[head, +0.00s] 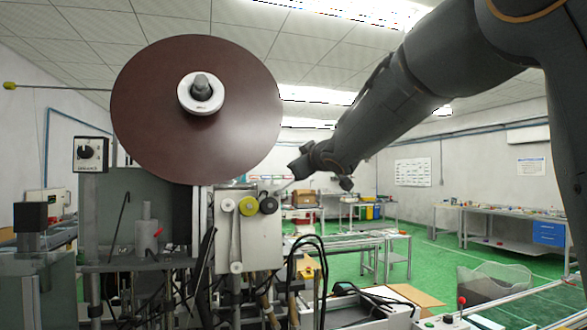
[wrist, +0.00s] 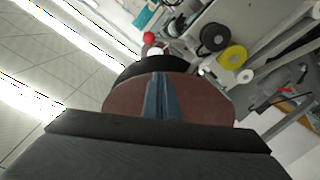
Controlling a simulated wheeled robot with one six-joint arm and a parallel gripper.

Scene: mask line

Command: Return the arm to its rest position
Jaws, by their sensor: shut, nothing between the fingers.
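My arm (head: 385,105) reaches in from the upper right of the head view, in front of the ceiling and back wall. My gripper (head: 284,187) is at its far end, close to the rollers of the machine in the picture; I cannot tell whether it touches anything. In the wrist view the fingers of my gripper (wrist: 158,85) are together and hold nothing.
The machine has a large brown disc (head: 150,120), a yellow roller (head: 248,206) and a black roller (head: 268,205). A clear bin (head: 495,283) stands at the lower right. Workbenches (head: 510,235) line the right wall, with open green floor (head: 425,255) between.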

